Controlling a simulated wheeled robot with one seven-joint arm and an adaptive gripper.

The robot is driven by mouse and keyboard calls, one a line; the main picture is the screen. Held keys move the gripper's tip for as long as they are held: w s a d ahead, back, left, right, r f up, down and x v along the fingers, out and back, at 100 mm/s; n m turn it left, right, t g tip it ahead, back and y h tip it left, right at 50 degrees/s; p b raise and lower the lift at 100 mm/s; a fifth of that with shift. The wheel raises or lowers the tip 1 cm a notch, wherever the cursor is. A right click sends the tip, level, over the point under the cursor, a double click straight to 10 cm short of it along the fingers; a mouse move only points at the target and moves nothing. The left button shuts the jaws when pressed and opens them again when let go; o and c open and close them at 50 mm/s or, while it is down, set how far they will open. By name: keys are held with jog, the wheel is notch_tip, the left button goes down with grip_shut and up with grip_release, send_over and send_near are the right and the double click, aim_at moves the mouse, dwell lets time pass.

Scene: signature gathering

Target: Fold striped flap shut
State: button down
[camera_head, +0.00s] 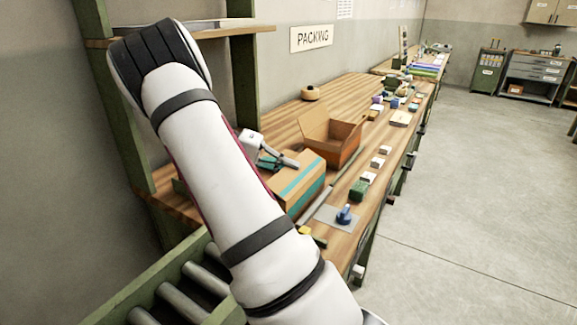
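A cardboard box with a teal stripe (308,184) sits on the wooden bench, just right of my arm. The stripe runs across its top and down its front side; its left part is hidden behind my arm. From here I cannot tell how far its striped flap is folded. My gripper (284,161) is small in the picture, at the far left edge of this box and close to its top. I cannot tell whether it touches the box or whether its fingers are open or shut.
An open orange-brown box (345,150) with a raised flap stands behind the striped box. A blue knob (344,214) on a grey plate and a green block (359,189) lie near the bench's front edge. Shelf posts stand left; rollers lie below my arm. The floor at right is clear.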

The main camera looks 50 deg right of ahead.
dwell(0.3)
jog(key=c, duration=1.8)
grip_release()
jog(key=shift+c, duration=0.2)
